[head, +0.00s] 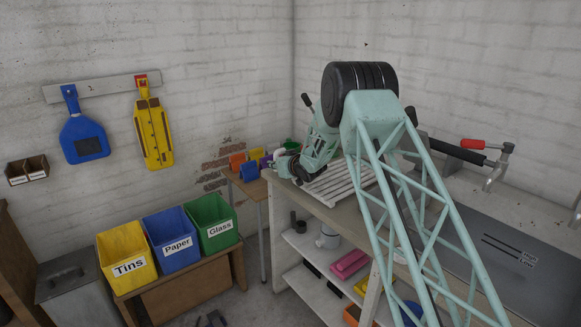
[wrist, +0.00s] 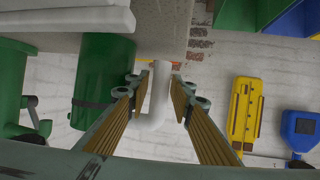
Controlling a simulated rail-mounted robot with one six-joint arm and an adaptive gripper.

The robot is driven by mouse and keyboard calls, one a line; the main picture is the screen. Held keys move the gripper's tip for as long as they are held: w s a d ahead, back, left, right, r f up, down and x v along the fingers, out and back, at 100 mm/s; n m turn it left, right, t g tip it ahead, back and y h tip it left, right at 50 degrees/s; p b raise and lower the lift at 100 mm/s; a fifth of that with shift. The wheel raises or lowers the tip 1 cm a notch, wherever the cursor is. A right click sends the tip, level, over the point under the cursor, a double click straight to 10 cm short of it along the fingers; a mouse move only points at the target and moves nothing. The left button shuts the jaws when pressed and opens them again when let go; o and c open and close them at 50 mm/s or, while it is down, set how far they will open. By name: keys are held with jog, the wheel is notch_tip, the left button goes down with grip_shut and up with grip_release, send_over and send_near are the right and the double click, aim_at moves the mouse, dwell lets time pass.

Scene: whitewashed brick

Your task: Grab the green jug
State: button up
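A green thing, perhaps the green jug (head: 291,144), shows in the head view just behind my gripper (head: 288,168), at the bench's far end; its shape is mostly hidden. In the wrist view a dark green cylinder (wrist: 105,70) with a dark band stands left of my fingers. My gripper (wrist: 157,82) is open, with its ribbed fingers on either side of a white curved bar (wrist: 158,100). I cannot tell whether they touch the bar or what it belongs to. In the head view a whitish rounded thing (head: 281,156) sits by the gripper.
A white slatted rack (head: 340,186) lies on the bench beside the gripper. Small coloured boxes (head: 249,170) stand on a side table beyond. Yellow, blue and green bins (head: 126,252) stand at the lower left. Another green thing (wrist: 12,90) is at the wrist view's left edge.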

aim_at(277, 156)
jog(key=shift+c, duration=0.5)
grip_shut()
jog(key=shift+r, duration=0.15)
jog(key=shift+r+p, duration=0.5)
jog(key=shift+r, duration=1.1)
jog(key=shift+s+r, duration=0.1)
jog(key=shift+s, duration=0.05)
jog(key=s+d, duration=0.2)
jog(key=s, duration=0.5)
jog(key=s+d+r+p, duration=0.1)
jog(key=s+d, duration=0.2)
jog(key=s, duration=0.4)
jog(key=shift+s+r, duration=0.2)
jog(key=shift+s, duration=0.2)
